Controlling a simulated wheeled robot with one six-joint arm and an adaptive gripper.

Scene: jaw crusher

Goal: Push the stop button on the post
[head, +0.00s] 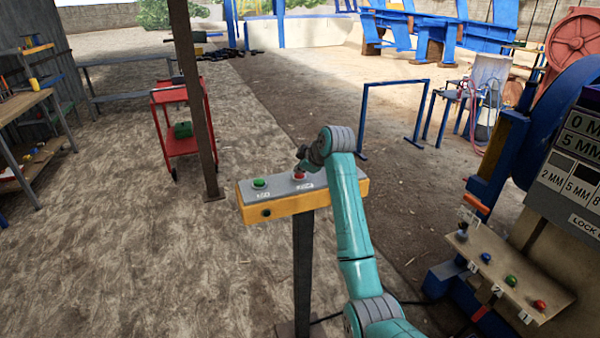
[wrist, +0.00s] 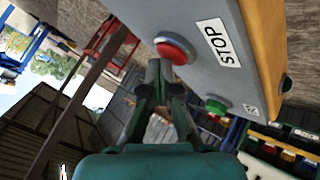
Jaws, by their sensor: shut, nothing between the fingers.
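The stop button is a red dome (head: 299,176) on the grey top of a yellow-sided control box (head: 262,211) on a dark post (head: 303,270). In the wrist view the red stop button (wrist: 174,50) sits beside a white STOP label (wrist: 218,42). My gripper (wrist: 159,68) is shut and empty, its fingertips close to the red button's edge; I cannot tell whether they touch it. In the head view my gripper (head: 302,166) is just over the red button and partly hides it. A green button (head: 259,183) sits left of it on the same box.
A rusty upright pole (head: 195,100) and a red cart (head: 180,140) stand behind the box at left. A blue frame (head: 363,115) stands behind at right. A tan panel with coloured buttons (head: 502,268) is at lower right. The ground left of the post is open.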

